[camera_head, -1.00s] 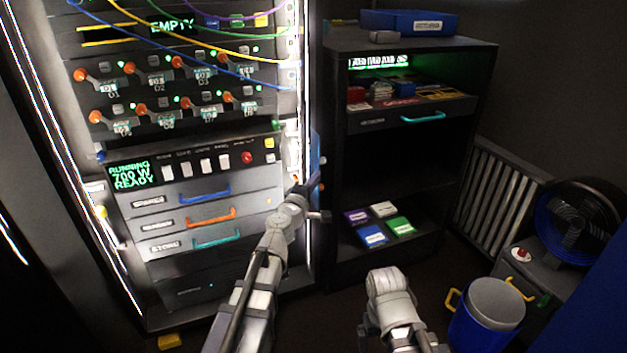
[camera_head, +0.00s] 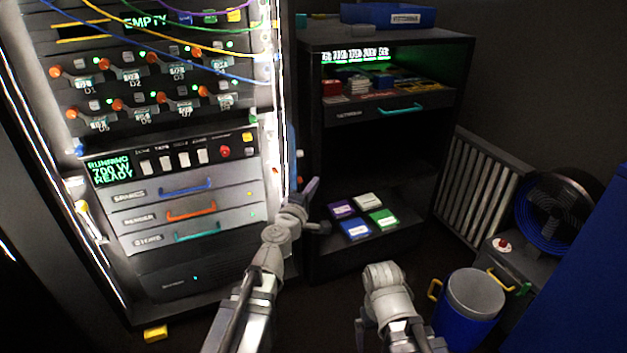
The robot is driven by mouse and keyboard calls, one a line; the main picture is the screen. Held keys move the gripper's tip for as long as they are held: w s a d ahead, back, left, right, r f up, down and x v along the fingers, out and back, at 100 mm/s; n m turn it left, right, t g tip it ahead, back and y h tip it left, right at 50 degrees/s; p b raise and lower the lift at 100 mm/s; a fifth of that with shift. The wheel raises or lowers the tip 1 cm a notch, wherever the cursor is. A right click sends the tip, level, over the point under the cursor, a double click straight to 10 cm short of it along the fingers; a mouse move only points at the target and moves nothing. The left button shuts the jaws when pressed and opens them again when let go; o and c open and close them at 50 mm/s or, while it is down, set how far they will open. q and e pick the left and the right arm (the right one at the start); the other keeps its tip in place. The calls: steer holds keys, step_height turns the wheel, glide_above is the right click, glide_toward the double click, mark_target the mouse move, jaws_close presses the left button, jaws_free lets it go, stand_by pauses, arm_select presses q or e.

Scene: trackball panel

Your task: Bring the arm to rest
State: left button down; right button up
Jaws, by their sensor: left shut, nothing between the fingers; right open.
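My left arm rises from the bottom middle, and its gripper (camera_head: 312,190) is shut and empty. It shows in front of the gap between the lit rack (camera_head: 200,262) and the dark shelf unit (camera_head: 312,140). My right arm comes up from the bottom, right of the left one, with its gripper end (camera_head: 382,274) over the dark floor below the shelf. The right fingers are hard to make out behind the wrist; nothing shows held there.
Several coloured boxes (camera_head: 355,229) lie on the low shelf. A blue bin with a grey top (camera_head: 474,294), a grey box with a red button (camera_head: 502,246) and a fan (camera_head: 556,217) stand at the right. A yellow block (camera_head: 155,333) lies by the rack.

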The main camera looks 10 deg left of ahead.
arm_select(q)
steer(key=s+d+f+m+g+h, duration=0.4)
steer(key=s+d+f+m+g, duration=0.4)
steer(key=d+f+m, duration=0.3)
steer(key=s+a+f+m+g+y, duration=0.5)
steer(key=s+a+f+g+y, duration=0.3)
steer(key=s+a+f, duration=0.5)
steer(key=s+d+r+m+g+p, duration=0.1)
steer(key=s+d+r+m+p, duration=0.1)
steer(key=s+d+r+p, duration=0.3)
steer(key=s+d+r+m+g+p, duration=0.1)
steer(key=s+d+r+m+p, duration=0.1)
steer(key=d+r, duration=0.35)
step_height(320, 180, up, 35)
steer(key=d+p, duration=0.1)
steer(key=p, duration=3.5)
steer(key=shift+w+d+f, duration=0.15)
steer(key=shift+w+d, duration=0.05)
arm_select(e)
step_height(320, 180, up, 43)
steer(key=shift+d, duration=0.25)
